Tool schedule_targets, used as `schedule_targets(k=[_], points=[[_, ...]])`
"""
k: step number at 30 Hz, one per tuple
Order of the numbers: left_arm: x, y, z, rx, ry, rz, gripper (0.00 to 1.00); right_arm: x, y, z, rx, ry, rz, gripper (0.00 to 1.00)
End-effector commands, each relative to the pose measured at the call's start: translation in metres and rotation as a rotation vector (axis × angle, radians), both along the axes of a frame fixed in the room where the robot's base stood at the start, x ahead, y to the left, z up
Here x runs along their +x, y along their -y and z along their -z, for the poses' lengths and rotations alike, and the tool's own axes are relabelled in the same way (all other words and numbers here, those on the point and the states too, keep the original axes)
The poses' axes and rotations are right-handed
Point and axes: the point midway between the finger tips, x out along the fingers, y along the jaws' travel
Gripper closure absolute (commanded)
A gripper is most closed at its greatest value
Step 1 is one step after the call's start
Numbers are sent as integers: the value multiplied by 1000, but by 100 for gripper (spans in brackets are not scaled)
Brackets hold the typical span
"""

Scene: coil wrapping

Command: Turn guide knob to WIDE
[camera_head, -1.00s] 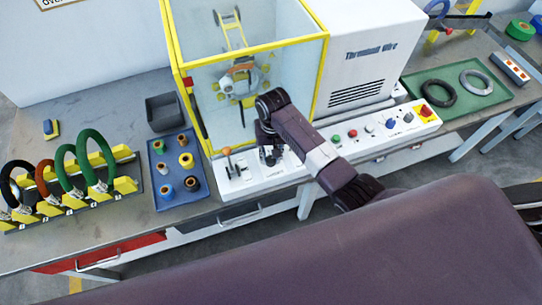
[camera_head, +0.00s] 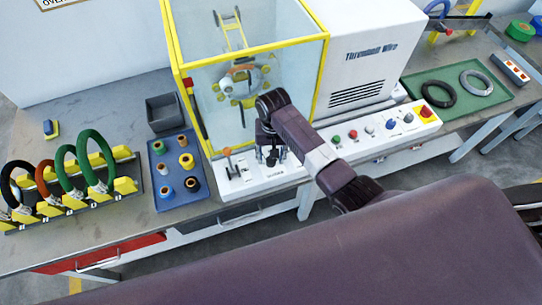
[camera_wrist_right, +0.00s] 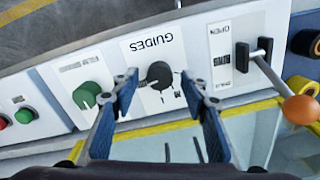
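The guide knob (camera_wrist_right: 160,75) is black and round, on a white plate marked GUIDES, which reads upside down in the right wrist view. A small pale mark shows on its lower edge. My right gripper (camera_wrist_right: 159,88) is open, with one blue-padded finger on each side of the knob and a visible gap to each. In the head view my right gripper (camera_head: 271,158) points down over the white control panel (camera_head: 238,185) in front of the glass enclosure, and the knob is not clear there. My left gripper is not in view.
Beside the knob are a green knob (camera_wrist_right: 87,95) and a lever with an orange ball (camera_wrist_right: 301,109). The yellow-framed enclosure (camera_head: 322,75) rises just behind the panel. A blue tray (camera_head: 170,205) with several spools lies to the left.

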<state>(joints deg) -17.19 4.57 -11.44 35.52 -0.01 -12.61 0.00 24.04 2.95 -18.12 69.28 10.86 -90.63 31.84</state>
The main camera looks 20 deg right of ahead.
Motion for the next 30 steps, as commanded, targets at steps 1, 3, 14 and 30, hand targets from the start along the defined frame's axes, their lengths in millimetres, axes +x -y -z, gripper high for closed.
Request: schedule_targets(k=[1, 3, 14, 30], points=[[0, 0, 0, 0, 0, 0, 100, -1, 0, 0, -1, -1, 0, 59], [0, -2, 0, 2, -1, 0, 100, -1, 0, 0, 0, -2, -1, 59], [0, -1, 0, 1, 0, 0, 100, 0, 1, -44, 0, 2, -1, 59], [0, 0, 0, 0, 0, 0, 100, -1, 2, -119, 0, 0, 0, 59]])
